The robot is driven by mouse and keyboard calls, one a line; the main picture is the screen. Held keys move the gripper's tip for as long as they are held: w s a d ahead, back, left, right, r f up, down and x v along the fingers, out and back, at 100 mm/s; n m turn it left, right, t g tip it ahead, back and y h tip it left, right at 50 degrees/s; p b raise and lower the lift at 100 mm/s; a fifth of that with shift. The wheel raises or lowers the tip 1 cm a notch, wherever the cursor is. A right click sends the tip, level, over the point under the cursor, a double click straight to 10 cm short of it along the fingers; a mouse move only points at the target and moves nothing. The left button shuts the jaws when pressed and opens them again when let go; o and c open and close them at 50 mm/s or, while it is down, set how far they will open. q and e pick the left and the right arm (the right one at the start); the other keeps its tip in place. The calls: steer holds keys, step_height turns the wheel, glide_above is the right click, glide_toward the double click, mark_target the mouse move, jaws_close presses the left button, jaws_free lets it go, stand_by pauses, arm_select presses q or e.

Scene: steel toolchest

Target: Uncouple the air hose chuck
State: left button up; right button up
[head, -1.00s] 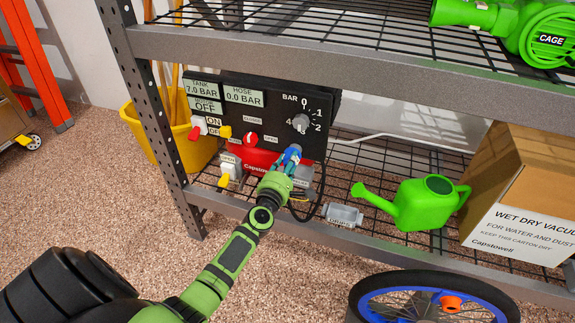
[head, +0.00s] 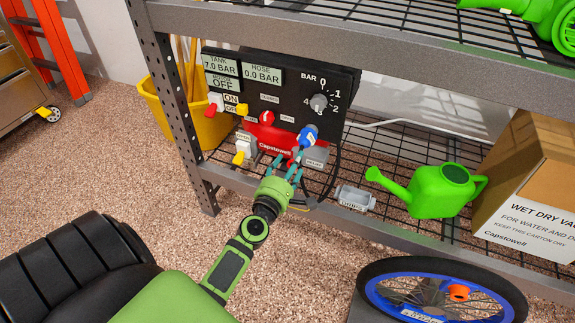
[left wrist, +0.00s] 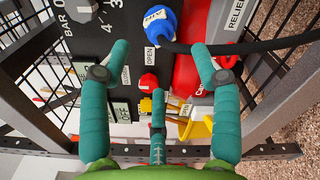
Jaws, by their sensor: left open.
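The blue chuck (head: 307,135) sits at the lower right of the black compressor panel (head: 276,112), in front of the red tank (head: 268,139). In the left wrist view the chuck (left wrist: 160,22) shows at top centre, with the black hose (left wrist: 262,47) running off to the right. My left gripper (head: 287,165) is open, its teal fingers spread just below and in front of the chuck. In the left wrist view nothing is between the fingertips (left wrist: 161,50) and the chuck lies beyond them. Whether the chuck is still seated is unclear. My right gripper is not in view.
The displays (head: 242,71) read tank 7.0 bar, hose 0.0 bar and motor off. A steel shelf upright (head: 180,110) stands left, and the upper shelf edge (head: 330,38) is above. A grey fitting (head: 354,198), watering can (head: 440,190), carton (head: 535,190) and wheel (head: 440,296) are to the right.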

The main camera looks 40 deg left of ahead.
arm_select(q)
steer(key=shift+v, duration=1.35)
steer(key=s+d+f+m+g+h, duration=0.35)
steer(key=d+f+m, duration=0.25)
steer(key=d+m, duration=0.25)
steer(key=s+d+f+m+g+h, duration=0.3)
steer(key=d+f+m+h, duration=0.3)
steer(key=m, duration=0.4)
steer(key=s+d+f+m+g+y, duration=0.2)
steer(key=s+f+m+g, duration=0.3)
steer(key=s+f+m, duration=0.3)
steer(key=s+a+m+g+y+p, duration=0.1)
steer(key=s+a+g+p, duration=0.1)
steer(key=s+p, duration=1)
steer(key=s+a+m+g+y+p, duration=0.2)
steer(key=s+a+g+p, duration=0.1)
steer(key=s+p, duration=0.9)
steer(key=shift+s+a+f, duration=0.15)
steer(key=shift+s+a, duration=0.15)
steer(key=shift+s, duration=0.7)
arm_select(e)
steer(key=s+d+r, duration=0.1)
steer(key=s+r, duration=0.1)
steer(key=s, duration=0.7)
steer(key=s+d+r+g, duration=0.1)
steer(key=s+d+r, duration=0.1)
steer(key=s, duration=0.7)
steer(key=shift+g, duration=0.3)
